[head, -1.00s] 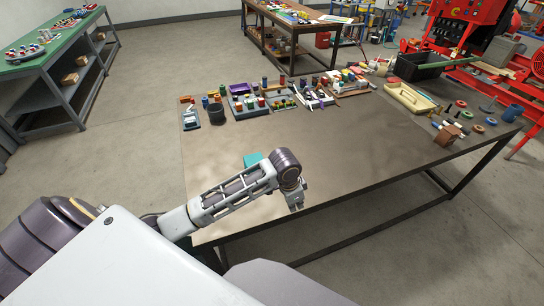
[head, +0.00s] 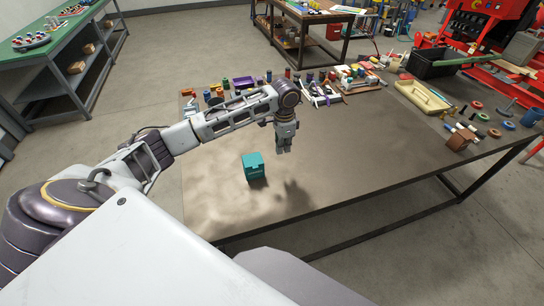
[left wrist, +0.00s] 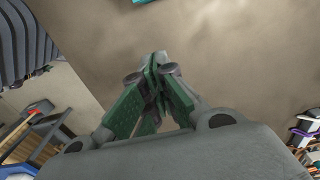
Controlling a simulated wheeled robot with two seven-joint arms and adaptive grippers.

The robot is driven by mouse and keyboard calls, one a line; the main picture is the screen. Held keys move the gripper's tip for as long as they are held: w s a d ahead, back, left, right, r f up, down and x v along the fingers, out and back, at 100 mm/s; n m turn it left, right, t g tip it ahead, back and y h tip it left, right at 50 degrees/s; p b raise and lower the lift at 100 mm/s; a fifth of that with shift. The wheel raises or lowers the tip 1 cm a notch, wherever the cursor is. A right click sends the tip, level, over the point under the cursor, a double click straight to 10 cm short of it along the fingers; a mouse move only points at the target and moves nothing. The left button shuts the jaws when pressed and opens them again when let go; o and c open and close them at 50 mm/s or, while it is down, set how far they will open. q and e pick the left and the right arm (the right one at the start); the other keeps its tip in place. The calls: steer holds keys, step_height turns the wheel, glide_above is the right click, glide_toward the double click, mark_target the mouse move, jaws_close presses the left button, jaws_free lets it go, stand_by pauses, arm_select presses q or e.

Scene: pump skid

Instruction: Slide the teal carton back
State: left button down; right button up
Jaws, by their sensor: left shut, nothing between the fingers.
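The teal carton (head: 254,168) stands upright on the brown table (head: 340,160), on the bare near-left part of its top. In the left wrist view only an edge of the carton (left wrist: 146,1) shows at the top border. My left gripper (head: 284,150) points down above the table, to the right of the carton and a little farther back, apart from it. In the left wrist view its green fingers (left wrist: 156,70) are together with nothing between them. My right gripper is not in view.
Trays with small parts (head: 322,92) line the back of the table. A cream tray (head: 422,97), a brown block (head: 460,139) and several rings lie at the right. A black bin (head: 432,62) stands at the back right. The table's middle is clear.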

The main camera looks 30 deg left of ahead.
arm_select(q)
steer(key=shift+w+a+r, duration=0.45)
steer(key=shift+a+r, duration=0.05)
steer(key=shift+a, duration=0.1)
steer(key=shift+w+a+r, duration=0.4)
steer(key=shift+a+r, duration=0.05)
steer(key=shift+a, duration=0.15)
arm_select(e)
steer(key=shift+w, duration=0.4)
arm_select(q)
steer(key=shift+f, duration=0.1)
steer(key=f, duration=0.9)
steer(key=shift+s+a+f+p, duration=0.35)
steer(key=shift+f+p, duration=0.05)
steer(key=shift+s+a+p, duration=0.35)
steer(key=shift+s+a, duration=0.55)
steer(key=shift+s, duration=0.3)
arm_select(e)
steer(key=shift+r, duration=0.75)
arm_select(q)
steer(key=shift+a, duration=0.15)
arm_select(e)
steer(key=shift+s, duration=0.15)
